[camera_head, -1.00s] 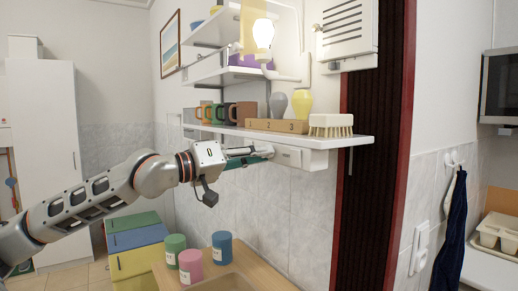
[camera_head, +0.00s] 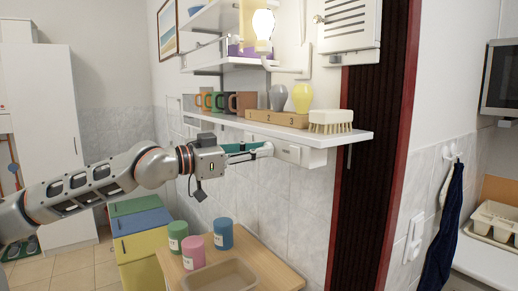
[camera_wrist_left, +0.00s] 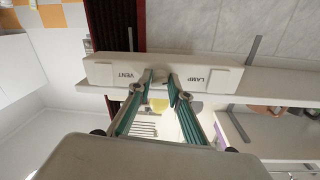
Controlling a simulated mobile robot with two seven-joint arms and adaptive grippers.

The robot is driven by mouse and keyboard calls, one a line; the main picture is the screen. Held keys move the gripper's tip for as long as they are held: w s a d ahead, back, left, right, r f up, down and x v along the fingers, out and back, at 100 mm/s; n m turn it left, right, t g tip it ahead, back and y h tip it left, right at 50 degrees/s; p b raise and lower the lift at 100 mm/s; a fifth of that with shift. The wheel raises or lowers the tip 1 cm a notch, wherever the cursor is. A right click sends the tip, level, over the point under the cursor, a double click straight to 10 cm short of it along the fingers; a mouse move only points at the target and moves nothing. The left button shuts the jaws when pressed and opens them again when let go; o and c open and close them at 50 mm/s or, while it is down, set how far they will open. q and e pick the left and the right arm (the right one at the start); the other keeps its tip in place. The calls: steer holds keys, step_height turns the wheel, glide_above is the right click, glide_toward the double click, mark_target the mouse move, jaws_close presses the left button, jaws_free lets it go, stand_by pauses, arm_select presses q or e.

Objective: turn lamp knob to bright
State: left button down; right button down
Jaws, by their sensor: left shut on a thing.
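The white control box (camera_head: 300,153) hangs under the front of the wall shelf. In the left wrist view the box (camera_wrist_left: 100,72) appears upside down, with VENT and LAMP labels. My left gripper (camera_head: 266,150) reaches the box's left part from the left. Its teal fingers (camera_wrist_left: 163,90) close in at the box between the two labels, by the LAMP side. The wall lamp's bulb (camera_head: 263,24) above the shelf is lit. My right gripper is not in view.
A wooden counter with canisters (camera_head: 222,234) and a tray (camera_head: 220,276) stands below.

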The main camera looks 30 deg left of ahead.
arm_select(q)
steer(key=shift+f+m, duration=0.15)
steer(key=shift+m, duration=0.45)
steer(key=c, duration=2)
jaws_free()
steer(key=shift+o, duration=0.6)
steer(key=v, duration=1.2)
steer(key=shift+a, duration=0.1)
